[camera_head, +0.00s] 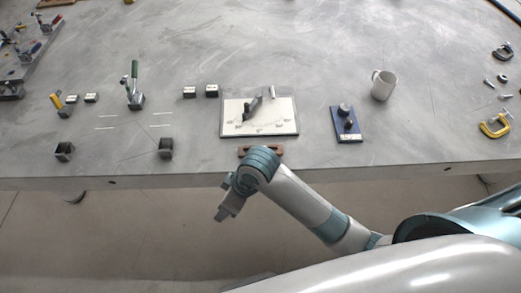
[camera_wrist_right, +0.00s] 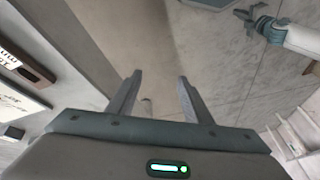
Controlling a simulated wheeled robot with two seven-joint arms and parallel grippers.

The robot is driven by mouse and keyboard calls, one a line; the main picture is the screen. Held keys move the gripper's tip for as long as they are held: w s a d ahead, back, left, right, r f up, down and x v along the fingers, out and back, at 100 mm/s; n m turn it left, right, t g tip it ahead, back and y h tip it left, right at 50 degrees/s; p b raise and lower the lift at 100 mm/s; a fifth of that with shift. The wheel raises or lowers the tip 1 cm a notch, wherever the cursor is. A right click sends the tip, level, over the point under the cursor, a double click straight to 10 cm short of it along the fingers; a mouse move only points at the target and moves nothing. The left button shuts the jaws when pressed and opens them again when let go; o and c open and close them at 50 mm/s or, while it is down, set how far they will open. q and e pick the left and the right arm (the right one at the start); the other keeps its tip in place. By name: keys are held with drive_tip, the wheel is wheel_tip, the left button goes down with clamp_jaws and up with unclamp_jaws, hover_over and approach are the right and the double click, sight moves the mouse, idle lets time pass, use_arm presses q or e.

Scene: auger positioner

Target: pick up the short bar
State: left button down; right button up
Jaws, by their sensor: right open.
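I cannot tell for sure which thing is the short bar. A small reddish-brown bar-like piece (camera_head: 245,149) lies near the table's front edge, partly hidden by my right arm in the head view. A brown piece with slots also shows at the left of the wrist view (camera_wrist_right: 28,65). My right gripper (camera_head: 226,210) hangs beyond the front edge, left of and nearer than the brown piece. In the right wrist view its fingers (camera_wrist_right: 157,85) are apart, with nothing between them. My left gripper (camera_wrist_right: 257,18) seems to show small at the top right there; its jaws are unclear.
A white plate with markings (camera_head: 235,122) and a grey metal piece on it lies behind the brown piece. A blue block with dark knobs (camera_head: 341,128), a white mug (camera_head: 383,85) and a yellow clamp (camera_head: 494,126) stand to the right. The table's middle back is clear.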

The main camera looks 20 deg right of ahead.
drive_tip(key=w+d+r+n+g+h, duration=0.1)
drive_tip(key=w+d+r+h, duration=0.3)
drive_tip(key=w, duration=0.5)
drive_tip(key=w+d+r+n+g+h, duration=0.1)
drive_tip(key=w+d+r+n+h, duration=0.3)
drive_tip(key=w+r, duration=0.5)
drive_tip(key=shift+w+d+n+g+h, duration=0.3)
drive_tip(key=shift+d, duration=0.95)
drive_tip(key=p+x, duration=0.4)
drive_tip(key=x, duration=0.7)
drive_tip(key=shift+f, duration=0.1)
drive_tip(key=shift+d+f, duration=0.15)
drive_tip(key=shift+f, duration=0.3)
drive_tip(key=shift+s+p, duration=0.1)
drive_tip(key=shift+p, duration=0.2)
